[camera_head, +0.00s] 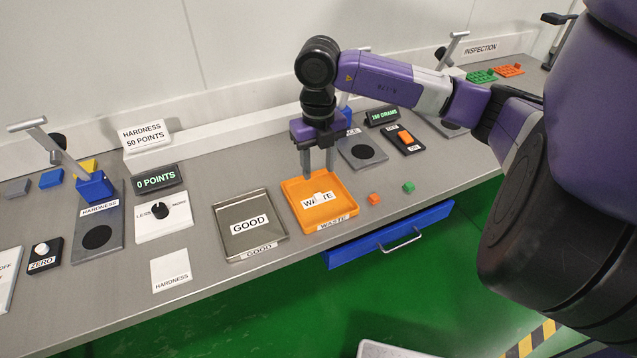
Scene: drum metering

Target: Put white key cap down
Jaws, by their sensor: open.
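The white key cap (319,196) is a small white block in the orange WASTE tray (291,193). It lies on the tray's white label and covers part of the lettering. My gripper (318,174) points down over the tray, with its two fingers apart and nothing between them. The fingertips appear just above and behind the cap in the picture. The exact height gap is hard to tell.
A metal GOOD tray (228,245) stands left of the orange tray. An orange cube (374,199) and a green cube (408,187) lie to its right. Hardness and drum devices line the back. A blue drawer (350,252) is below the bench edge.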

